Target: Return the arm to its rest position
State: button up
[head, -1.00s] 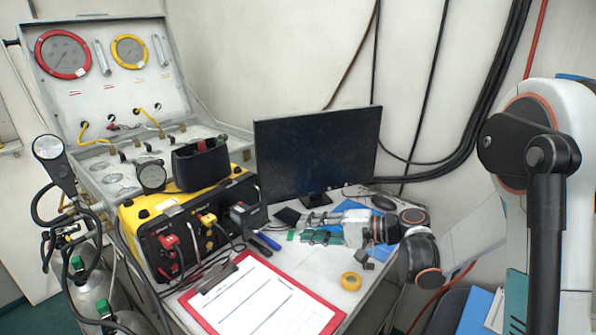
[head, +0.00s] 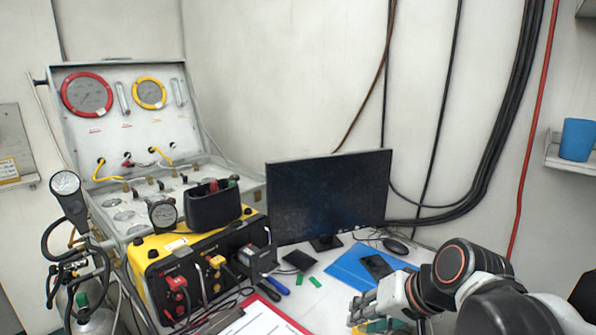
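My arm (head: 462,272) comes in from the lower right of the head view, folded low over the right part of the desk. My gripper (head: 362,308) is at the bottom of the view, above the desk's front part and right of the red clipboard. Its fingers are seen from the side and partly cut off by the lower edge. I cannot tell whether the fingers are apart. A teal and yellow patch (head: 385,325) shows just under the gripper, and I cannot tell whether it is held.
The dark monitor (head: 330,195) stands behind the gripper. A yellow-black box (head: 200,272) and the open air panel case (head: 125,115) are at left. A red clipboard (head: 262,318), blue sheet (head: 350,268), phone (head: 376,266) and mouse (head: 396,246) lie on the desk. A blue cup (head: 577,139) sits on a shelf.

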jog(key=s+d+n+t+h, duration=0.1)
jog(key=s+d+n+h, duration=0.1)
jog(key=s+d+h, duration=0.2)
jog(key=s+d, duration=0.3)
jog(key=s, duration=0.2)
